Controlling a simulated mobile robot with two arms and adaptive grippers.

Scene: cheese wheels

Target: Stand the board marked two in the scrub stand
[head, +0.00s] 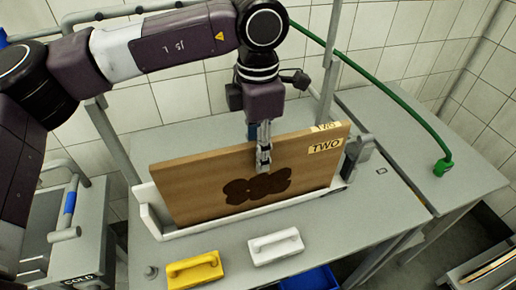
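The wooden board (205,185), labelled TWO at its upper right and with a dark stain low on its face, stands on its long edge in the white scrub stand (152,213). Its lower edge is behind the stand's front lip, so I cannot tell whether it rests on the bottom. My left gripper (264,155) comes down from above at the middle of the board's top edge. One finger lies over the front face, and the other is mostly hidden behind the board. It appears shut on the board. My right gripper is not in view.
A yellow-handled block (194,270) and a white-handled block (276,247) lie on the grey table in front of the stand. A green hose (385,85) arches to the right-hand table. A blue bin (312,279) shows below the front edge.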

